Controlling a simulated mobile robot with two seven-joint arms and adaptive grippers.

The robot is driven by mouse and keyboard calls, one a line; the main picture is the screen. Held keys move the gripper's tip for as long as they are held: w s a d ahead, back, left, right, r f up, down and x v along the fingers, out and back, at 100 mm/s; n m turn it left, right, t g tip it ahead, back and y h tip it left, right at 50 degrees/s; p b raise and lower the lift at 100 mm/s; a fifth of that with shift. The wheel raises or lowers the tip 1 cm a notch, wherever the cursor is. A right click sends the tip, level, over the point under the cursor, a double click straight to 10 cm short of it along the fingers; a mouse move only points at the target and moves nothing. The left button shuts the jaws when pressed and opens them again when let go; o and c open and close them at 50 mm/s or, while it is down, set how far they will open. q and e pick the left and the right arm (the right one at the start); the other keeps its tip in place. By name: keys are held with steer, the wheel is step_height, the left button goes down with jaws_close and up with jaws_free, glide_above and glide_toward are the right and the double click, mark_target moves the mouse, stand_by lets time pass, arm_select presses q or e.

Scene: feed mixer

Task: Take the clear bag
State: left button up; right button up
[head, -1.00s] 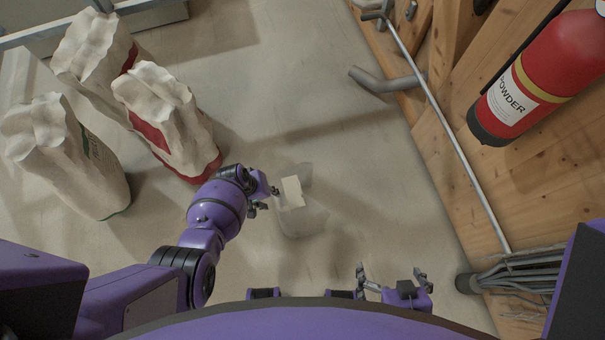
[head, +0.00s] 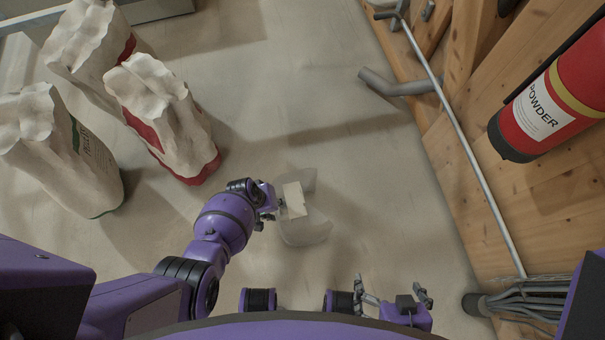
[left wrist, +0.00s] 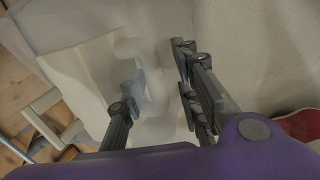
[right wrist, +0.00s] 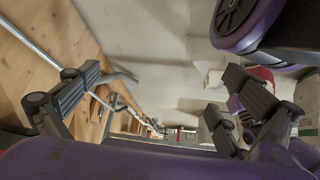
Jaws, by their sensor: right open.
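The clear bag (head: 305,232) is a translucent, whitish bag with a pale label, standing on the floor near the middle of the head view. My left gripper (head: 267,207) is at its left side, close against it. In the left wrist view, the fingers of my left gripper (left wrist: 162,85) stand apart, with cloudy clear material of the bag (left wrist: 152,60) between and behind them. I cannot tell whether they press on it. My right gripper (head: 394,292) is open and empty, low in the head view and apart from the bag; its spread fingers also show in the right wrist view (right wrist: 150,95).
Several white feed sacks (head: 165,115) stand on the floor at left. A wooden wall (head: 500,205) with a metal rod (head: 468,160), a red fire extinguisher (head: 545,110) and grey cables (head: 520,300) is at right. The floor (head: 310,60) beyond the bag is clear.

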arm_select(q)
jaws_close()
step_height(320, 180, up, 6)
steer(key=p, duration=0.5)
steer(key=shift+w+p, duration=0.1)
steer(key=shift+p, duration=0.3)
step_height(320, 180, up, 3)
steer(key=p, duration=0.3)
steer(key=shift+r, duration=0.5)
arm_select(e)
step_height(320, 180, up, 8)
steer(key=w+d, duration=0.1)
steer(key=shift+w+t, duration=0.25)
steer(key=shift+t, duration=0.05)
